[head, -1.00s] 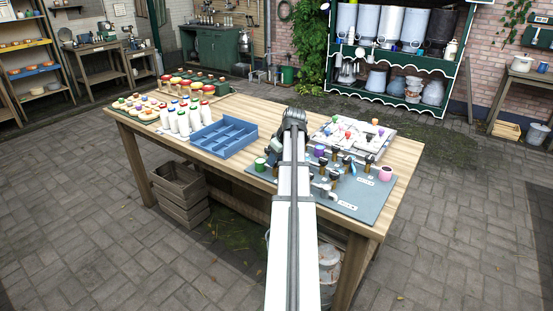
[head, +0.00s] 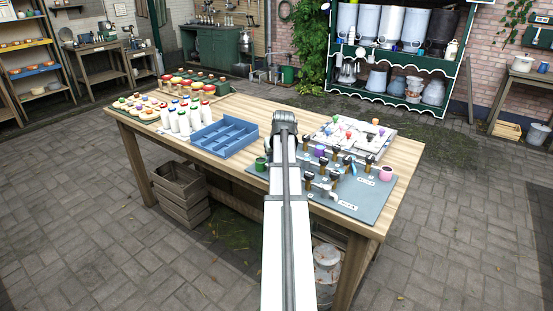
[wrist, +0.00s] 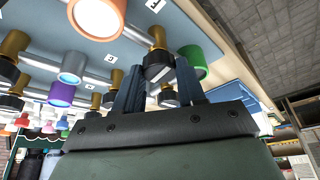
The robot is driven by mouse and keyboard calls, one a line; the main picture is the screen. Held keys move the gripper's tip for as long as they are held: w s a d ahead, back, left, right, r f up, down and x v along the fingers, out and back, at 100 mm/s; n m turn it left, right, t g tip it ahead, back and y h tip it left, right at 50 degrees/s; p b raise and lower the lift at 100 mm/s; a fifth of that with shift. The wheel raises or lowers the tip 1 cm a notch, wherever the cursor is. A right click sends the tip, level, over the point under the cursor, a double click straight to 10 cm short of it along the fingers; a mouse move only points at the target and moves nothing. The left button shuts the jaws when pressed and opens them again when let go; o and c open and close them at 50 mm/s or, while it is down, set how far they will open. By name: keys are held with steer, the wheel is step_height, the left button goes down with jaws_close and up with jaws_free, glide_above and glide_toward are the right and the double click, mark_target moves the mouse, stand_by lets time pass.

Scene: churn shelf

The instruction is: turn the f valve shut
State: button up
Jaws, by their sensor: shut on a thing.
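In the wrist view my gripper (wrist: 160,72) has its two dark blue fingers on either side of a valve's black handle, closed on it. The valve's brass stem (wrist: 157,38) rises from the grey-blue board (wrist: 130,30). Small white labels lie near the valves, but I cannot read for sure which one belongs to the held valve. In the head view several brass valves with black handles stand on the same board (head: 345,207). My arm hides the gripper's fingers and the held valve there.
A green cup (wrist: 190,58) stands close to the held valve, and an orange-red cup (wrist: 97,16) is farther off. A pink cup (head: 386,174) is at the board's right. A blue divided tray (head: 222,138) and white bottles (head: 183,122) stand to the left.

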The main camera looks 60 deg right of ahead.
steer(key=shift+m, duration=0.6)
steer(key=shift+h, duration=0.3)
steer(key=o, duration=1)
steer(key=shift+g, duration=0.3)
steer(key=shift+o, duration=0.2)
steer(key=v, duration=1.3)
steer(key=shift+s+r, duration=0.2)
steer(key=shift+r, duration=0.15)
